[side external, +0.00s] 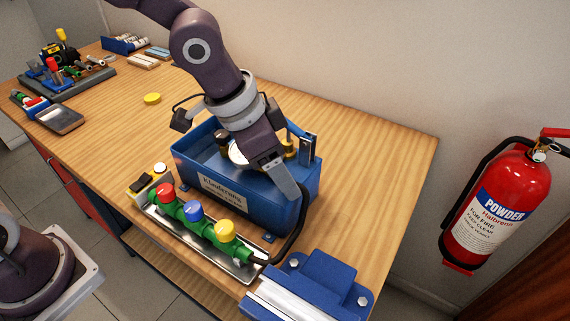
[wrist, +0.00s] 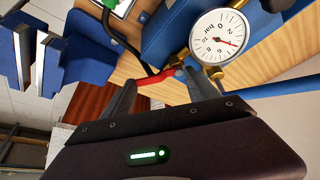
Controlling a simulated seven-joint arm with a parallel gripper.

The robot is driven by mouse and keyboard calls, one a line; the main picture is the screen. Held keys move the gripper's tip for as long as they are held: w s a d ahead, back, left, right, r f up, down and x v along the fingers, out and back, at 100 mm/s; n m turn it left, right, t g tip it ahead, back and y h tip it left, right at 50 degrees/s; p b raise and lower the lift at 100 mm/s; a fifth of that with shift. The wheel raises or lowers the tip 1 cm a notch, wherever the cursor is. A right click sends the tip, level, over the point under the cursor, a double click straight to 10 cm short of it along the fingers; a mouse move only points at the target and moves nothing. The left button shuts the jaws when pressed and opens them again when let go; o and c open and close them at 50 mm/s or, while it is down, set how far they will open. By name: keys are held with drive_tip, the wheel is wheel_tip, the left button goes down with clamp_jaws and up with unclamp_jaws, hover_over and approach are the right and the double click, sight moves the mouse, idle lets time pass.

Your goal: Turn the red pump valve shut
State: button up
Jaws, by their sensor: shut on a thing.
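The blue pump (side external: 222,196) stands on the workbench, with a label on its front wall. My gripper (side external: 285,188) reaches down over the pump's right end. In the wrist view, the red valve handle (wrist: 150,78) lies between the two fingers of my gripper (wrist: 160,80), and the gripper is shut on it. The handle sits beside a brass fitting below the round pressure gauge (wrist: 219,36). In the side view my gripper and wrist hide the red handle, and the gauge is partly covered.
A green manifold (side external: 182,211) with red, blue and yellow knobs lies in a metal tray in front of the pump. A black hose (side external: 298,232) runs down the pump's right side. A blue vise (side external: 315,283) is at the front right. The bench behind the pump is clear.

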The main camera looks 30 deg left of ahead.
drive_tip(key=m, duration=0.2)
drive_tip(key=a+m+g+h, duration=0.1)
drive_tip(key=m, duration=0.2)
drive_tip(key=shift+s+a+m+g, duration=0.2)
drive_tip(key=shift+a+m+g, duration=0.05)
drive_tip(key=shift+m+g, duration=0.05)
drive_tip(key=shift+a+m+g+h, duration=0.2)
drive_tip(key=shift+a+m+g, duration=0.15)
drive_tip(key=shift+m, duration=0.7)
drive_tip(key=shift+a+m+g+h, duration=0.2)
drive_tip(key=shift+m+g, duration=0.25)
drive_tip(key=shift+m, duration=0.6)
drive_tip(key=shift+a, duration=0.1)
drive_tip(key=o, duration=1.4)
drive_tip(key=shift+c, duration=0.2)
drive_tip(key=v, duration=0.7)
drive_tip(key=shift+r, duration=0.1)
